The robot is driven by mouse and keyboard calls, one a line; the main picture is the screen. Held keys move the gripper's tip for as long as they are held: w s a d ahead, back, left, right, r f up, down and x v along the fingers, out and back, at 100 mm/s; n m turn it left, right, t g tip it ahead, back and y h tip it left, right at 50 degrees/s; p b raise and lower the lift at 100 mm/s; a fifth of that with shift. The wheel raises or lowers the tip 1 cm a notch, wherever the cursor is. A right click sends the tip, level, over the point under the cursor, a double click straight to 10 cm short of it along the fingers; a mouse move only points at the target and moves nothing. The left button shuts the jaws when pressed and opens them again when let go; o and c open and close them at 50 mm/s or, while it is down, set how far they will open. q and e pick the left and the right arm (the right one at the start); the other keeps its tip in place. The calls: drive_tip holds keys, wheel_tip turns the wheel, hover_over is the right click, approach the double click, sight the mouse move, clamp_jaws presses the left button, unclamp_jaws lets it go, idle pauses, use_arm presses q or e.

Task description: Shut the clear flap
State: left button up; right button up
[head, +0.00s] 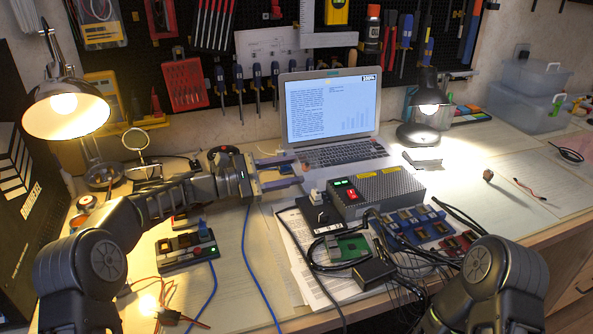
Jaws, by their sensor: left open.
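A small pale, see-through piece (316,197) stands up on a black box with a knob (321,214), left of the grey power unit (384,190). It may be the clear flap, seeming raised, but it is too small to be sure. My left gripper (299,170) is open and empty, its two fingers pointing right, behind and slightly left of the pale piece in the picture. I see no contact between them. My right arm shows at the lower right, but its gripper is out of view.
A laptop (331,110) stands open behind. Circuit boards, a blue connector block (408,228) and black cables crowd the area right of the black box. A switch panel (187,248) lies left. A blue wire (249,262) crosses the fairly clear bench middle.

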use_arm(q)
drive_tip(key=shift+x, duration=0.95)
drive_tip(key=shift+c, duration=0.4)
clamp_jaws()
